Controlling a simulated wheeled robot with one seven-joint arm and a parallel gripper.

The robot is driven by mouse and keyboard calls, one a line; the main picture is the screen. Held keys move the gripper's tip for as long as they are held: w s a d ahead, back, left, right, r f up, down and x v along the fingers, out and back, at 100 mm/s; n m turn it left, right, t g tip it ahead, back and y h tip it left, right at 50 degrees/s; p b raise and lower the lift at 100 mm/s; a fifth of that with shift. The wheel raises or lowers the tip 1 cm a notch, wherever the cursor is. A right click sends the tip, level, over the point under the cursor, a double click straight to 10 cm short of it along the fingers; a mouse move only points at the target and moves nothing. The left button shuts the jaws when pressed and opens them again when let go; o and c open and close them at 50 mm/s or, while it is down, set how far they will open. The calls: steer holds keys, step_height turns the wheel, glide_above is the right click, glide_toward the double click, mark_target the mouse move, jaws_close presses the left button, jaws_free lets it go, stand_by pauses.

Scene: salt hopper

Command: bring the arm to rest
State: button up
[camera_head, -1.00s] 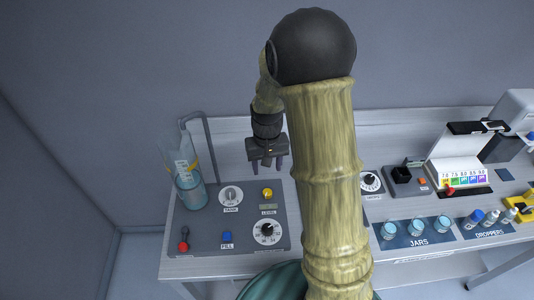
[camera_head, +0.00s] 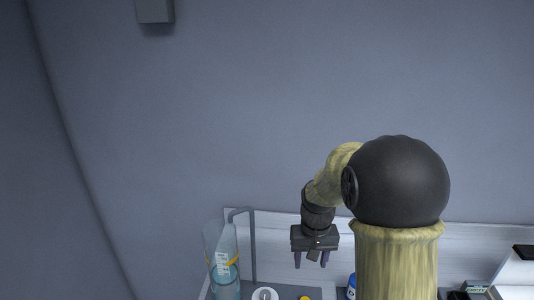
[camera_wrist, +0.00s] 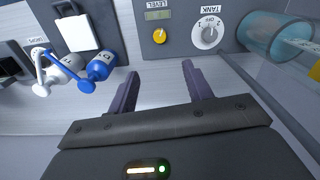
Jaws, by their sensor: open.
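My gripper (camera_head: 311,259) hangs pointing down over the back of the bench in the head view. In the wrist view my gripper (camera_wrist: 162,90) has its two purple-grey fingers spread apart, with nothing between them. My arm's pale, wood-like links and black joint fill the right of the head view and hide part of the bench behind them.
A clear cylinder (camera_head: 224,278) stands at the bench's left, beside a grey bent pipe (camera_head: 253,245). The wrist view shows a panel with a white dial (camera_wrist: 207,32) and yellow knob (camera_wrist: 159,36), plus a blue bottle (camera_wrist: 101,66).

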steer(key=s+t, duration=0.2)
steer(key=s, duration=1)
steer(key=shift+s+n+t, duration=0.3)
steer(key=shift+s, duration=0.05)
steer(key=shift+c, duration=0.4)
steer(key=shift+c, duration=1.1)
steer(key=shift+s, duration=0.1)
